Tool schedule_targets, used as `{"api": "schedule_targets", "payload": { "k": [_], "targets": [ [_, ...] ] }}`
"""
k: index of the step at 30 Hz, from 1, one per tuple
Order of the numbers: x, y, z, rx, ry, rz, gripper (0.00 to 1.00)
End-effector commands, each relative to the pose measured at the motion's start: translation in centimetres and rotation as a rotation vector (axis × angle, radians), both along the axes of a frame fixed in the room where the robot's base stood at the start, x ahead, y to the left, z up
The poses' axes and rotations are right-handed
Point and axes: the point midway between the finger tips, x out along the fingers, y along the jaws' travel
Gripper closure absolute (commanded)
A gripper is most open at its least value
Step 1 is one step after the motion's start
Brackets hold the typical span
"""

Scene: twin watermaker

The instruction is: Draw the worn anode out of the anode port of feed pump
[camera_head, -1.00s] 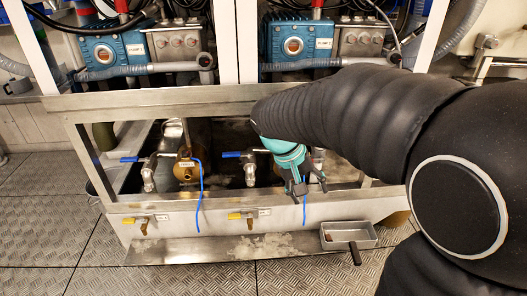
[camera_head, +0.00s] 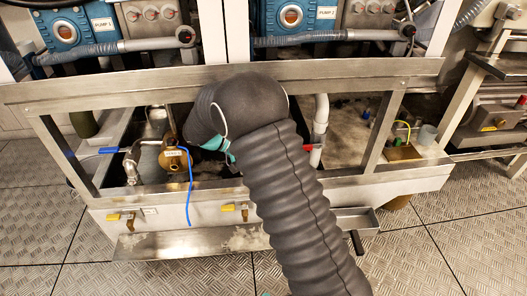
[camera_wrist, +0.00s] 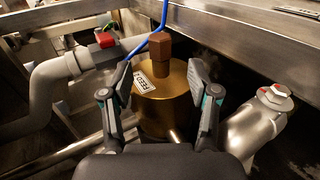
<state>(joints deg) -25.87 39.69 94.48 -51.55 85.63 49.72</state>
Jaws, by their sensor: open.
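A brass cylindrical pump body (camera_wrist: 160,112) with a white label that seems to read FEED is in the middle of the wrist view. A brown hex-headed piece (camera_wrist: 161,48), apparently the anode's head, stands upright in its top, with a blue cord (camera_wrist: 150,45) beside or on it. My gripper (camera_wrist: 164,76) is open, its fingers on either side of the brass body, with gaps to the hex piece. The brass body (camera_head: 174,160) also shows in the head view, left of my arm.
A grey pipe with a red-topped fitting (camera_wrist: 104,41) lies left of the gripper, and a metal cylinder (camera_wrist: 262,118) right. A steel frame rail (camera_head: 220,80) crosses above the recess. A small metal tray (camera_head: 356,219) sits at the front. Blue pumps stand behind.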

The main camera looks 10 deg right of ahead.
Motion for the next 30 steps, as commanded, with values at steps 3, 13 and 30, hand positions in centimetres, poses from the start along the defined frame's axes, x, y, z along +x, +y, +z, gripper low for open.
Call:
{"api": "schedule_targets", "payload": {
  "k": [3,13,30],
  "targets": [
    [-0.1,-1.4,-0.9,0.0,0.001,0.0,0.4],
    [-0.1,-4.9,-2.9,0.002,0.001,0.0,0.4],
    [-0.1,-5.7,-3.2,0.002,0.001,0.0,0.75]
  ]
}}
